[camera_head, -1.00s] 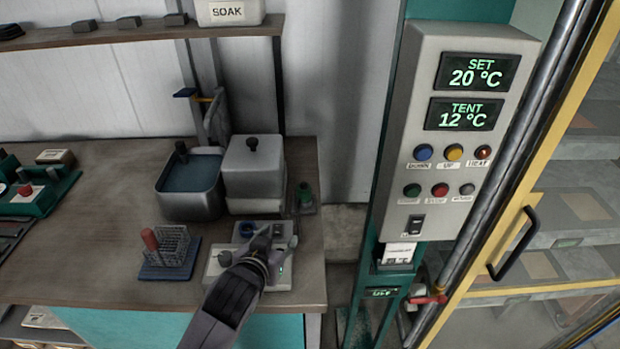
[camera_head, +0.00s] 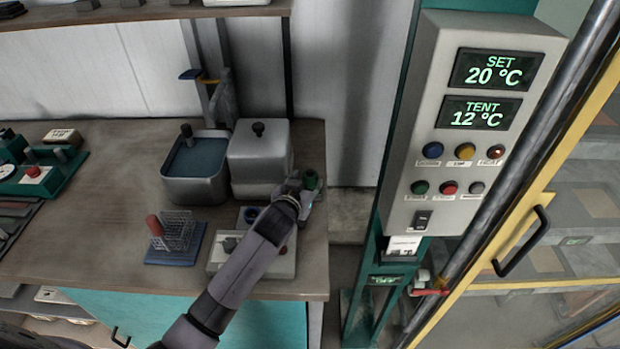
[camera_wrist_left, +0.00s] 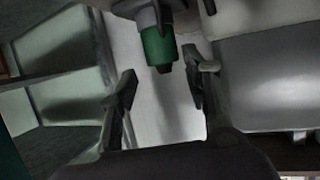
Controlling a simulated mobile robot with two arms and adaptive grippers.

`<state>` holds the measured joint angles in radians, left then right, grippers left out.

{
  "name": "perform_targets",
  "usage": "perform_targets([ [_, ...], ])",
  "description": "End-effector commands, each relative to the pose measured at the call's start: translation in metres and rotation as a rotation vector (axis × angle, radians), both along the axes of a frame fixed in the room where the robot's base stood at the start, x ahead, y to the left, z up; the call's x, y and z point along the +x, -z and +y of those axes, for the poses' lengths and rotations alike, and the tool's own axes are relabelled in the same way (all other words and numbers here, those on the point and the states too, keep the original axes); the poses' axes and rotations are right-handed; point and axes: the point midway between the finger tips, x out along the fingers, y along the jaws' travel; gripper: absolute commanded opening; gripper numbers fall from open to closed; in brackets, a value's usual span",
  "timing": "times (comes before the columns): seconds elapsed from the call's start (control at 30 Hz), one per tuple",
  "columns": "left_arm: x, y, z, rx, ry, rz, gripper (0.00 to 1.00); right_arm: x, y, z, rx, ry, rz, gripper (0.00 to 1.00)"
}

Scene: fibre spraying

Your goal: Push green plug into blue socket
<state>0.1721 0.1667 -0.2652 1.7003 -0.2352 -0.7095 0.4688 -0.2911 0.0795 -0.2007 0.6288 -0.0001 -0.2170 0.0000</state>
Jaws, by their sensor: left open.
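The green plug (camera_head: 312,180) stands at the right rear edge of the bench in the head view, partly hidden by my left gripper (camera_head: 302,192). In the left wrist view the green plug (camera_wrist_left: 158,46) shows just beyond and between the fingertips of my open left gripper (camera_wrist_left: 163,80). I cannot tell whether either finger touches it. My right gripper is not in view.
Behind the box stand a lidded metal container (camera_head: 258,160) and an open water basin (camera_head: 196,170). A wire rack with a red-topped item (camera_head: 155,226) sits on a blue base to the left. A control panel (camera_head: 425,130) stands right of the bench.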

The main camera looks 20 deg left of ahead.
Motion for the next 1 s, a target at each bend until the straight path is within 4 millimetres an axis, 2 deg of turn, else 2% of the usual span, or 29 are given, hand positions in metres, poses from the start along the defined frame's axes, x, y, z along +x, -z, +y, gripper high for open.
perform_targets([
  [0.23,0.012,0.002,0.001,0.0,-0.001,0.0,0.44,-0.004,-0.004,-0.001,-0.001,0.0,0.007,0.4],
  [0.43,0.035,0.007,0.005,0.002,-0.001,0.001,0.44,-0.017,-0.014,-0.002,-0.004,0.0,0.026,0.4],
  [0.6,0.05,0.017,0.004,0.0,0.0,0.001,0.44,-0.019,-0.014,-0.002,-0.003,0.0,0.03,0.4],
  [0.93,0.054,0.019,0.004,-0.001,0.001,0.0,0.44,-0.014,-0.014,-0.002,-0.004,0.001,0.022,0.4],
  [1.0,0.054,0.019,0.004,-0.001,0.0,0.0,0.41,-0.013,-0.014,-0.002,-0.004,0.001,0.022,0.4],
])
